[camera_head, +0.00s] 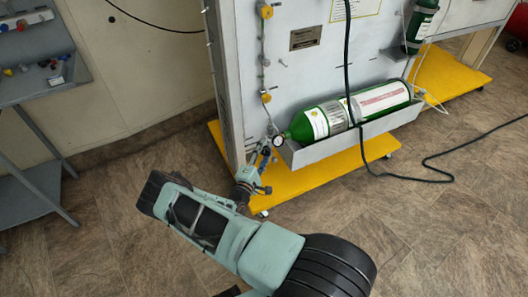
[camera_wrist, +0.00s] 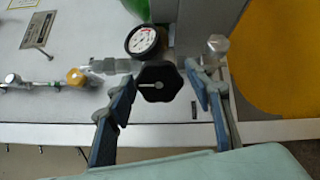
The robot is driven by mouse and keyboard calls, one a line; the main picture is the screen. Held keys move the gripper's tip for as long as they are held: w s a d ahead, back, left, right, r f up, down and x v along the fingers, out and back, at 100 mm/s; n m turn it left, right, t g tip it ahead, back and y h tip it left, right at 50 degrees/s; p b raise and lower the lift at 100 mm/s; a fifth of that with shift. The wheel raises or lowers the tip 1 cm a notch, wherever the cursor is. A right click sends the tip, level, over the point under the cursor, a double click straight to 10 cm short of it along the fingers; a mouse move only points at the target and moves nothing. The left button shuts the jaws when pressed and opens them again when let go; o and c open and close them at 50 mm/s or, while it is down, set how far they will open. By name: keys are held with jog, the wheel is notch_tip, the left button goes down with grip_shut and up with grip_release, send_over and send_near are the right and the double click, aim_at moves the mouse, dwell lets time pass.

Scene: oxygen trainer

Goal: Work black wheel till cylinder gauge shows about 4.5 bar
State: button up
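The black wheel (camera_wrist: 160,82) is a lobed knob with a pale line on its face, at the middle of the wrist view. My gripper (camera_wrist: 162,70) has one blue-grey finger on either side of it; whether the pads touch it is unclear. The round white cylinder gauge (camera_wrist: 146,40) is just above the wheel; its reading is too small to make out. In the head view, the gauge (camera_head: 278,141) is at the neck of the green cylinder (camera_head: 322,123), which lies in a grey tray. My gripper (camera_head: 264,158) is just below the gauge there; the wheel cannot be made out.
The grey panel (camera_head: 285,75) stands on a yellow base (camera_head: 300,180). A black cable (camera_head: 425,176) hangs down the panel and runs over the floor. A grey shelf (camera_head: 40,85) stands at the left. The floor left of the panel is clear.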

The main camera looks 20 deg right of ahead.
jog(key=shift+o, duration=0.3)
jog(key=v, duration=1.2)
dwell(0.7)
jog(key=w+d+n+b, duration=0.2)
jog(key=n+b, duration=0.2)
jog(key=b, duration=0.1)
jog(key=w+d+n+b, duration=0.2)
jog(key=d+n+b, duration=0.1)
jog(key=b, duration=0.3)
jog(key=w+d+n+b, duration=0.2)
jog(key=n+b, duration=0.3)
jog(key=b, duration=0.1)
jog(key=shift+w+d+r, duration=0.2)
jog(key=shift+w+r, duration=0.05)
jog(key=shift+w, duration=0.1)
jog(key=shift+w+d+r, duration=0.1)
jog(key=shift+w+d, duration=0.25)
